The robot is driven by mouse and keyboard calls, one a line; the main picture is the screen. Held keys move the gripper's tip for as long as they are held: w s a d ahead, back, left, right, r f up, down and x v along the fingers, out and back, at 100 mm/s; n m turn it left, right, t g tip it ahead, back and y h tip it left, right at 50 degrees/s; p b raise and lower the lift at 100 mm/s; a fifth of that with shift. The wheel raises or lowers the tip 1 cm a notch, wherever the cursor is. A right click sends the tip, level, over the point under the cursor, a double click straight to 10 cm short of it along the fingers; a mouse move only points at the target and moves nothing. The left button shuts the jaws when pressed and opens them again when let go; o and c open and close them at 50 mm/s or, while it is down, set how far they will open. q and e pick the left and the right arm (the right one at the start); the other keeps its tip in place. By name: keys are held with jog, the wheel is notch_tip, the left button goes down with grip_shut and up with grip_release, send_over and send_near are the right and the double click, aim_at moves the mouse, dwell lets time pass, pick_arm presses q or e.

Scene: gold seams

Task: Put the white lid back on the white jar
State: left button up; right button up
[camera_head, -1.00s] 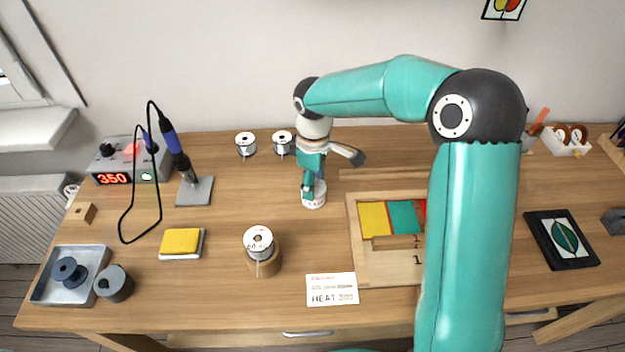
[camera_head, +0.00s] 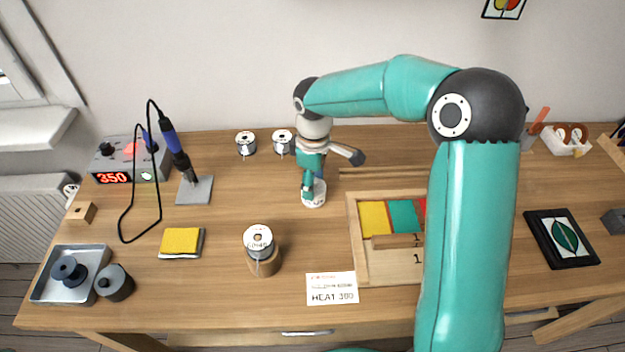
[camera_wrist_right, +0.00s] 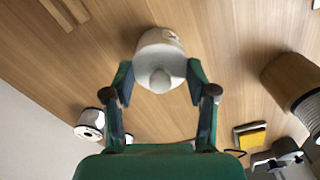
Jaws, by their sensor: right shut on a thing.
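The white jar (camera_head: 314,200) stands upright on the table under my right gripper (camera_head: 312,184), with lettering on its side. In the right wrist view, the white lid (camera_wrist_right: 160,79) shows as a pale round top with a knob, between the two fingers of my right gripper (camera_wrist_right: 159,82). The gripper is shut on the lid, at the jar's mouth. Lid and jar line up closely, and I cannot tell whether the lid rests fully on the rim. The fingers hide part of the jar top in the head view. My left gripper is not in view.
A wooden tray (camera_head: 355,240) with coloured pieces lies to the jar's right. A solder spool on a wooden stand (camera_head: 263,265) is nearer the front left. Two spools (camera_head: 245,144) stand behind. A soldering station (camera_head: 130,165) is at the left. Table around the jar is clear.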

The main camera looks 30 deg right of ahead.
jog(key=o, duration=1)
jog(key=shift+o, duration=0.2)
jog(key=shift+o, duration=1.2)
jog(key=shift+r, duration=0.1)
jog(key=shift+r+p, duration=2.8)
jog(key=shift+r, duration=0.6)
